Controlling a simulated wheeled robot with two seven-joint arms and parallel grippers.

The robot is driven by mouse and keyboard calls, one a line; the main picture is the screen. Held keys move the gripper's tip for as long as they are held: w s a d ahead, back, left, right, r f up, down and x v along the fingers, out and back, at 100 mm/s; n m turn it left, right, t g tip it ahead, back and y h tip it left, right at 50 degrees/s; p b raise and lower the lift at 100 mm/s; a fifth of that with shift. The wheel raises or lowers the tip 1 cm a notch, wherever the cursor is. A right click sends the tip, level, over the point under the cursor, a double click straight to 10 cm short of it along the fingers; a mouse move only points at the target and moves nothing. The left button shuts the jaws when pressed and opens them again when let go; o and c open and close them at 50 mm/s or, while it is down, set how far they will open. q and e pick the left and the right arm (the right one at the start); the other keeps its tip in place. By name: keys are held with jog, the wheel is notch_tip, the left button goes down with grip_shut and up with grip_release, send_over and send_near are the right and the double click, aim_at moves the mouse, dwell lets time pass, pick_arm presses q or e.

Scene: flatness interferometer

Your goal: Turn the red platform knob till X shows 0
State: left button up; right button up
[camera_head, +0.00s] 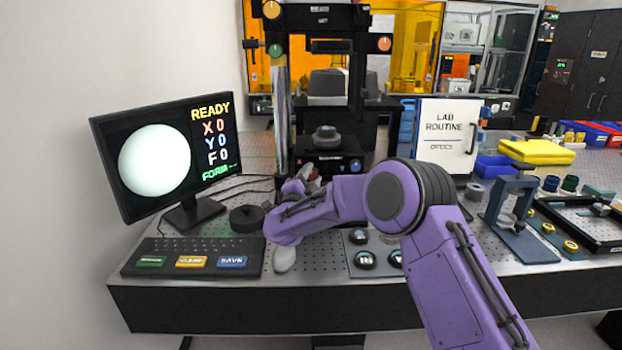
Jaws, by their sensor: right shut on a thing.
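The monitor (160,155) at the left reads READY, with X 0, Y 0 and F 0 beside a plain pale disc. The interferometer (362,60) stands at the back middle, with a small round piece (326,136) on its platform. My right gripper (306,180) is at the front left of the platform base, shut on the red platform knob (309,170). Only a little red shows there; the gripper and my purple forearm hide the rest. A blue knob (355,165) sits to its right on the base. My left gripper is out of view.
A keyboard (192,255) with coloured keys lies at the front left, near a black round piece (246,218). A LAB ROUTINE board (446,135) and a dark blue stand (511,215) are at the right.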

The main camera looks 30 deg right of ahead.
jog(key=o, duration=1)
jog(key=shift+w, duration=0.1)
jog(key=shift+o, duration=0.2)
jog(key=shift+w+f, duration=0.1)
jog(key=shift+a, duration=0.1)
jog(key=b+v, duration=0.3)
jog(key=v, duration=0.7)
jog(key=shift+a, duration=0.15)
